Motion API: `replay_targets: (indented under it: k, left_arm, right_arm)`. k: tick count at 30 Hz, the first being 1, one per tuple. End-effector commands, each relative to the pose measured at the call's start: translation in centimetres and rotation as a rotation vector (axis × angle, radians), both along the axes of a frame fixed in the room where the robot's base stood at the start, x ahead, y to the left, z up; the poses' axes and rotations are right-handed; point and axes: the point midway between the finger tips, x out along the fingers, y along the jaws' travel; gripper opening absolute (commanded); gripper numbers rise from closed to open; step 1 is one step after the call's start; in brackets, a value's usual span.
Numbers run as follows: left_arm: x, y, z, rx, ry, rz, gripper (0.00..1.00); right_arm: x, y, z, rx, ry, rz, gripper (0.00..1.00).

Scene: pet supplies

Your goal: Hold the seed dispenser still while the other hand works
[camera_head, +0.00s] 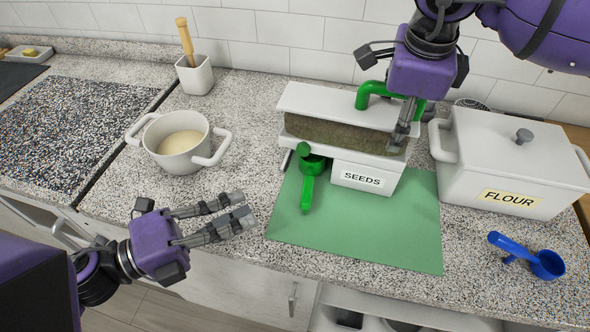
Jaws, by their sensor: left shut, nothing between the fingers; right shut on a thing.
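The seed dispenser (365,175) is a white box labelled SEEDS on a green mat (340,230). Brown seeds (335,132) show in a band below its white top (320,102). A green part (313,166) with a handle hanging down is at its front left, and a green bent bar (366,90) rises at the back right. My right gripper (402,130) reaches down from above and is shut on the dispenser's right end; the exact contact is partly hidden. My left gripper (236,210) is shut and empty over the counter's front edge, left of the mat.
A white pot (177,160) with pale contents stands at the left. A white FLOUR container (515,160) stands close on the right, with a blue scoop (540,262) before it. A utensil holder (195,76) is behind. The mat's front is clear.

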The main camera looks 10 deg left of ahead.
Motion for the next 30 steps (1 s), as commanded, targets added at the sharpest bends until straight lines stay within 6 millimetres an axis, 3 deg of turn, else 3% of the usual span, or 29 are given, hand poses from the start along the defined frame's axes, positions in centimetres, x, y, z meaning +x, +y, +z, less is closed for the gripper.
replay_targets:
  k: [11, 24, 30]
  left_arm:
    - [1.1, -1.2, 0.0, -0.002, -0.001, 0.000, 0.00]
    - [6.6, -7.2, 0.1, -0.001, -0.002, 0.000, 0.00]
    - [9.4, -7.5, 0.1, -0.001, -0.001, 0.005, 0.00]
  right_arm:
    - [-0.1, -0.1, -0.4, -0.003, 0.006, -0.002, 0.34]
    - [0.0, -0.1, -0.3, -0.003, 0.004, -0.003, 0.34]
    - [0.0, -0.1, -0.3, -0.003, 0.003, -0.003, 0.34]
